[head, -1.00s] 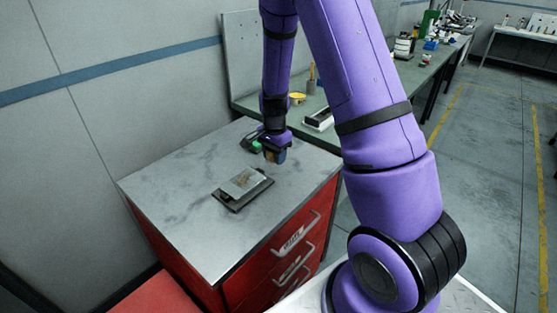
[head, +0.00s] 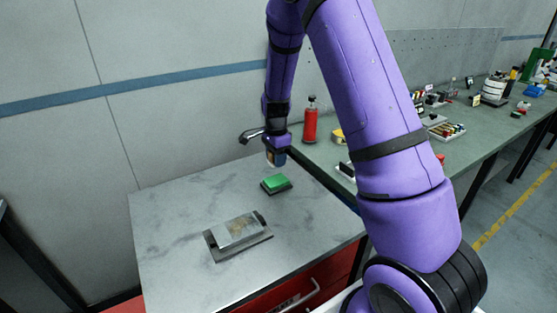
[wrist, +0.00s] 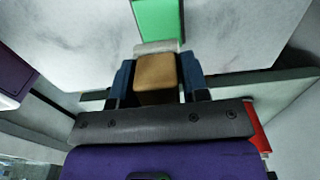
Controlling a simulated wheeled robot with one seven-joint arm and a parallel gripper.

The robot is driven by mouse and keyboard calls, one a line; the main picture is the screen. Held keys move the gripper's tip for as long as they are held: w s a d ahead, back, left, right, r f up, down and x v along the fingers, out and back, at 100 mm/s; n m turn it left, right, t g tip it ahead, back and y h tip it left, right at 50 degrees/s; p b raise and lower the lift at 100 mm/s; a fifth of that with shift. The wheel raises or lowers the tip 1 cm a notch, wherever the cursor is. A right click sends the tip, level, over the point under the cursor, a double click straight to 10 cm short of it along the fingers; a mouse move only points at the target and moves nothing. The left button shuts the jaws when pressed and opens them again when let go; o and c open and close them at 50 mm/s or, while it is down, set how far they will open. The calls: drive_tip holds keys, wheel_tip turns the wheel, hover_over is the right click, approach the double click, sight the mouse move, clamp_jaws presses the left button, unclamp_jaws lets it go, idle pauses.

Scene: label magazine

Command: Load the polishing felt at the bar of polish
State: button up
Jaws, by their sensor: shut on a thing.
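The polishing felt is a tan block (wrist: 157,75) with a pale grey pad (wrist: 157,47) at its far end. My gripper (head: 275,152) is shut on the tan block, with blue fingers on both sides in the wrist view. The bar of polish is a bright green block (head: 275,182) on a dark base on the marble-look top. In the head view the felt hangs just above and behind the bar, with a small gap. In the wrist view the green bar (wrist: 157,18) lies straight beyond the pad; contact there is hard to tell.
A metal plate (head: 240,228) on a dark base lies nearer on the cabinet top (head: 175,265). A red cylinder (head: 310,122) and a cluttered green bench (head: 400,150) stand behind and to the right. The cabinet top's left side is clear.

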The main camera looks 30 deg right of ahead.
sight(276, 180)
drive_tip(key=shift+f, duration=2.95)
drive_tip(key=shift+f, duration=0.55)
drive_tip(key=shift+r, duration=0.15)
drive_tip(key=shift+r, duration=3.4)
